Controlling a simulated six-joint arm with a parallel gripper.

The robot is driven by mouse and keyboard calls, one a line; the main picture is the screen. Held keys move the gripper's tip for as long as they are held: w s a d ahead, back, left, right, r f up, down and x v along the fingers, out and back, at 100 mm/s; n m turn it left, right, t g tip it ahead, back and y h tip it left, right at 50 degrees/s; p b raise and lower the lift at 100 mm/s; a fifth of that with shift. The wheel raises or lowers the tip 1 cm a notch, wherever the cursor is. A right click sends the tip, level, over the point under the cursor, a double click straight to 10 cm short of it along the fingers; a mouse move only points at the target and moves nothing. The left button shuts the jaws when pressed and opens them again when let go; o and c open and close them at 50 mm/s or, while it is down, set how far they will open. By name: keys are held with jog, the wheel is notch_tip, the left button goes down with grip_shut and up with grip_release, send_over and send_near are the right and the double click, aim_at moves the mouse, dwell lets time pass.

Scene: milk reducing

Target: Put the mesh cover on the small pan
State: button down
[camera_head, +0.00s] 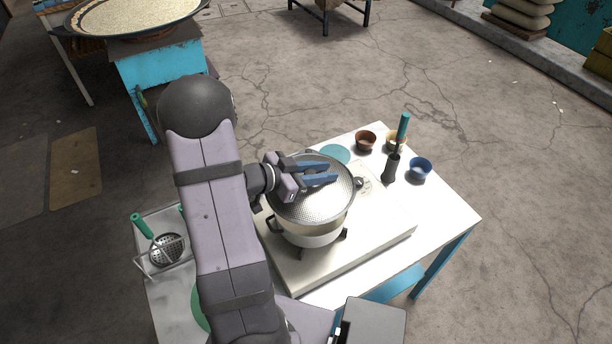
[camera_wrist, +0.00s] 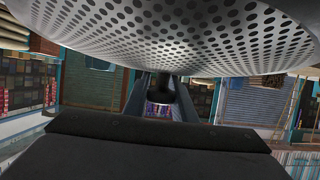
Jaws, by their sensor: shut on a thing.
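The mesh cover (camera_head: 312,207) is a round, grey, perforated lid directly over the small pan (camera_head: 312,240), which is pale with dark handles and stands on the stove. My gripper (camera_head: 328,172) reaches across the top of the cover with its blue fingers. In the wrist view the perforated cover (camera_wrist: 170,35) fills the top, and a dark knob sits between the fingers of my gripper (camera_wrist: 160,85), which is shut on it. The cover hides the pan's inside. I cannot tell whether the cover touches the pan's rim.
The white stove (camera_head: 365,240) stands on a white table (camera_head: 450,217). Behind it are a brown bowl (camera_head: 365,140), a blue bowl (camera_head: 420,168) and a dark holder (camera_head: 391,168) with a teal-handled tool. A rack with a perforated skimmer (camera_head: 166,250) is at left.

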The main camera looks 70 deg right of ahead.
aim_at(322, 188)
jog(key=shift+s+d, duration=0.1)
jog(key=shift+s, duration=0.05)
jog(key=shift+f, duration=0.15)
notch_tip(322, 188, down, 6)
jog(key=b, duration=0.7)
jog(key=shift+f, duration=0.25)
jog(key=shift+f+b, duration=0.4)
jog(key=shift+f, duration=0.2)
dwell(0.4)
jog(key=c, duration=1.4)
grip_release()
jog(key=b+v, duration=0.1)
jog(key=v, duration=0.6)
jog(key=shift+b, duration=0.3)
jog(key=shift+w+r, duration=0.1)
jog(key=shift+w, duration=0.15)
